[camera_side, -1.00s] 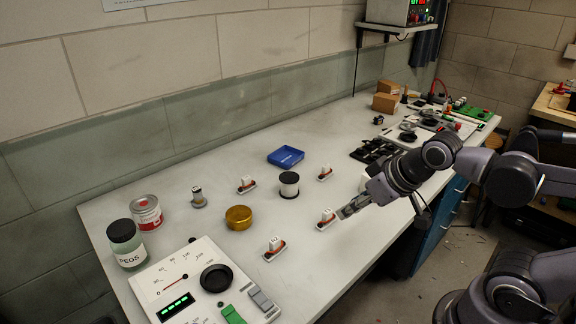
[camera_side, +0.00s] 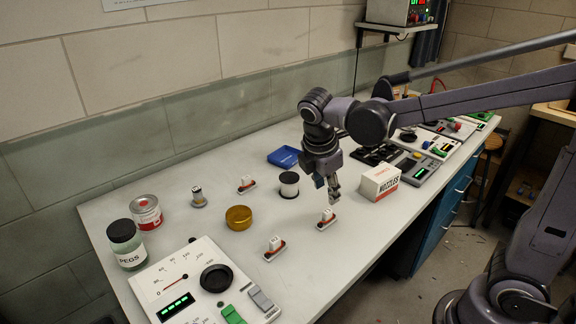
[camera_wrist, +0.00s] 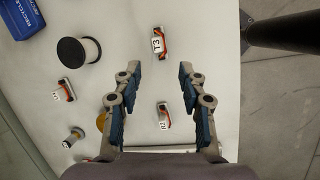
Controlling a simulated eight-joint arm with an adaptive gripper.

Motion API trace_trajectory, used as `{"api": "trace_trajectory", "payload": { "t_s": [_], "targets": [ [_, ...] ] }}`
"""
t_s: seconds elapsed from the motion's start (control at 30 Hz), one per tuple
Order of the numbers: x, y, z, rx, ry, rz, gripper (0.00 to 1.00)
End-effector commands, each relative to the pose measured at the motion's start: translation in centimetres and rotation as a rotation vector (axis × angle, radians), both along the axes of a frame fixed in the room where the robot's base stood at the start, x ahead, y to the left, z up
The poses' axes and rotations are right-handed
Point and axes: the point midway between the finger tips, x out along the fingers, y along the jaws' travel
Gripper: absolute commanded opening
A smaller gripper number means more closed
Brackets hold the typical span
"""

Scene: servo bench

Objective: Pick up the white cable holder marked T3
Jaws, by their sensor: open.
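The white cable holder marked T3 (camera_wrist: 158,43) lies on the bench, with an orange-red strip along one side, and shows just ahead of the gap between my fingertips in the wrist view. In the side view it appears to be the holder (camera_side: 327,217) near the front edge, just below my gripper (camera_side: 334,196). My gripper is open and empty, pointing down above the bench. In the wrist view its two blue-padded fingers (camera_wrist: 158,68) are well apart. Nothing touches the T3 holder.
A similar holder marked R2 (camera_wrist: 163,115) is between the fingers in the wrist view, lower down. Another holder (camera_side: 247,184), a spool (camera_side: 289,184), a blue tray (camera_side: 284,157) and a gold tin (camera_side: 239,217) lie leftward. A white box (camera_side: 380,182) stands right of my gripper.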

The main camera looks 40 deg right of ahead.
Motion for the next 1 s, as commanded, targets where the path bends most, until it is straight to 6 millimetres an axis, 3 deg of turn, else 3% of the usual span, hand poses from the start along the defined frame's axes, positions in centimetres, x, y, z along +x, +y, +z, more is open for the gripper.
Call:
{"api": "trace_trajectory", "payload": {
  "t_s": [0.3, 0.7, 1.0],
  "targets": [
    [1.7, 0.3, -1.1, -0.087, 0.166, 0.199, 0.41],
    [1.7, -1.5, -5.4, -0.087, 0.168, 0.201, 0.41],
    [1.6, -2.2, -7.2, -0.087, 0.167, 0.200, 0.41]
  ]
}}
